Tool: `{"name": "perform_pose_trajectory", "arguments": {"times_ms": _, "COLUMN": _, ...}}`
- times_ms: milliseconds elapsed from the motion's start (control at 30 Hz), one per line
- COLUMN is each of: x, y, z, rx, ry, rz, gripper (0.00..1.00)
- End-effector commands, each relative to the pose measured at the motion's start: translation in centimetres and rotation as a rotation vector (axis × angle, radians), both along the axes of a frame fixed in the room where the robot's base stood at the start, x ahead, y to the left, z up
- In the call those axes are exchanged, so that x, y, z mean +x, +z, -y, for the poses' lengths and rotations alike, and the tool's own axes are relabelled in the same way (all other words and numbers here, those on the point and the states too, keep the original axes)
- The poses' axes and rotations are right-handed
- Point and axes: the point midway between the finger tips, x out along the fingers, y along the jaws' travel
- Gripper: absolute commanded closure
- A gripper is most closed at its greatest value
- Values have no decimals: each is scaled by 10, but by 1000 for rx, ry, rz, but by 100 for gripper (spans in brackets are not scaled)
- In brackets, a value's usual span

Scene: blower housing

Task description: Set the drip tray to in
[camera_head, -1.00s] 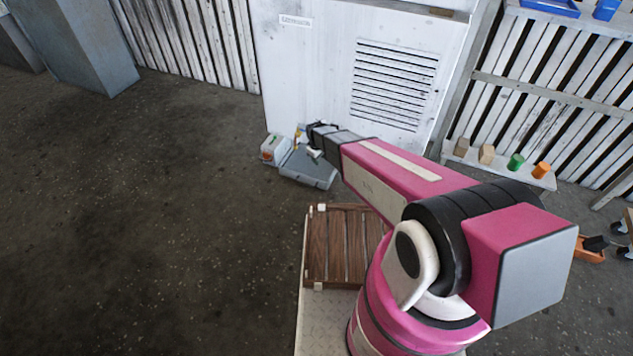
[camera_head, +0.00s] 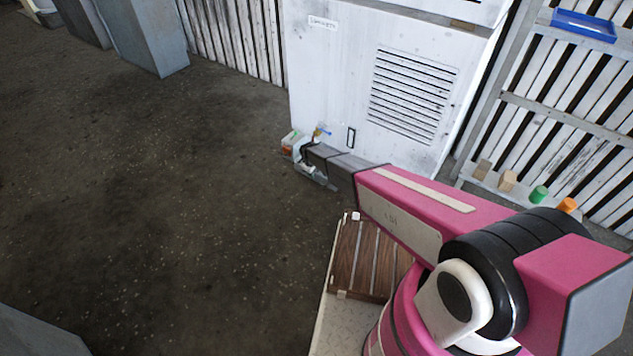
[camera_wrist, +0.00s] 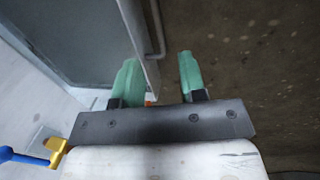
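The drip tray (camera_wrist: 75,35) is a grey, flat-bottomed tray with a pale front wall and a bar handle (camera_wrist: 158,28), filling the upper left of the wrist view. In the head view only a little of the drip tray (camera_head: 311,172) shows at the foot of the white blower housing (camera_head: 335,75); my arm hides the rest. My gripper (camera_wrist: 158,58) has two green fingers spread apart. The tray's front wall and handle appear in the gap between them or just beyond; I cannot tell whether they touch.
A yellow valve with a blue lever (camera_wrist: 55,148) is at the wrist view's lower left. A shelf with small blocks (camera_head: 508,181) is at right. Dark floor at left is open.

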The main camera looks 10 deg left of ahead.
Motion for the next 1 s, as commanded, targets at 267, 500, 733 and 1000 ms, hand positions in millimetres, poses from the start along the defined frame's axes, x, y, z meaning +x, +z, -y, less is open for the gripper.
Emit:
{"name": "perform_pose_trajectory", "arguments": {"times_ms": 267, "x": 11, "y": -51, "z": 3, "rx": -1, "ry": 0, "rz": 0, "gripper": 62}}
{"name": "perform_pose_trajectory", "arguments": {"times_ms": 500, "x": 15, "y": -77, "z": 5, "rx": 0, "ry": 0, "rz": 1, "gripper": 62}}
{"name": "perform_pose_trajectory", "arguments": {"times_ms": 733, "x": 15, "y": -80, "z": 6, "rx": 1, "ry": 0, "rz": 1, "gripper": 62}}
{"name": "perform_pose_trajectory", "arguments": {"times_ms": 1000, "x": 15, "y": -79, "z": 6, "rx": 1, "ry": 0, "rz": 0, "gripper": 100}}
